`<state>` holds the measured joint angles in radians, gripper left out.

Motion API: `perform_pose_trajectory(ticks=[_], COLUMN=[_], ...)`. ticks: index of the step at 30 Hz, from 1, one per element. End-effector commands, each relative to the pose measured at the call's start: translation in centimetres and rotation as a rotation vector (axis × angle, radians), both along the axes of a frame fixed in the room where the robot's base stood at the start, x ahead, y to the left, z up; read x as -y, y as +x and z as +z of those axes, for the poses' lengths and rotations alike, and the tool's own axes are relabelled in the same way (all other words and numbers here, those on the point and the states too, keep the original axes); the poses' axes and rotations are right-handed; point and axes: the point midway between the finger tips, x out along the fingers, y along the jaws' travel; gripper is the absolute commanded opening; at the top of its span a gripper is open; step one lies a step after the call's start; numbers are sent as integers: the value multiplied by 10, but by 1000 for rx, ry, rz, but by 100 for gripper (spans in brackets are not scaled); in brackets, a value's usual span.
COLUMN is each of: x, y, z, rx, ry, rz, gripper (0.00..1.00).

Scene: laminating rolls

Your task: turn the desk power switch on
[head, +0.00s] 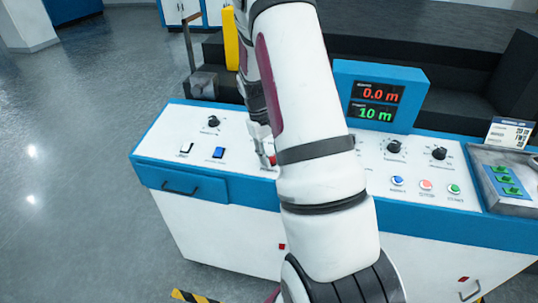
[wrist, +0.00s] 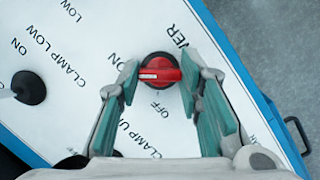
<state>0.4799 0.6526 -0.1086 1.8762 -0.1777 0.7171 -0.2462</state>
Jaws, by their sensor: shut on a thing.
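The desk power switch is a red rotary knob (wrist: 168,65) on a black round base in the wrist view. A white mark on it points left, closer to the ON label (wrist: 113,59) than to the OFF label (wrist: 160,110) below. My gripper (wrist: 158,82) has one teal-padded finger on each side of the knob and is shut on it. In the head view my gripper (head: 266,150) is over the white panel, largely hidden behind my arm, and only a bit of the red knob (head: 272,160) shows.
The desk (head: 230,189) also carries a black knob (head: 213,121), a blue rocker switch (head: 218,153), coloured buttons (head: 426,185) and a blue display box (head: 376,97) reading 0.0 m and 10 m. A tray (head: 515,205) holds green pieces at the right. Open floor lies left.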

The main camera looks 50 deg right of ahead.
Motion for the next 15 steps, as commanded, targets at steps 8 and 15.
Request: perform_pose_trajectory(ticks=[8,15], x=[0,0], y=[0,0], z=[0,0], rx=[14,16], ry=[7,9], rz=[-87,-103], gripper=[5,5])
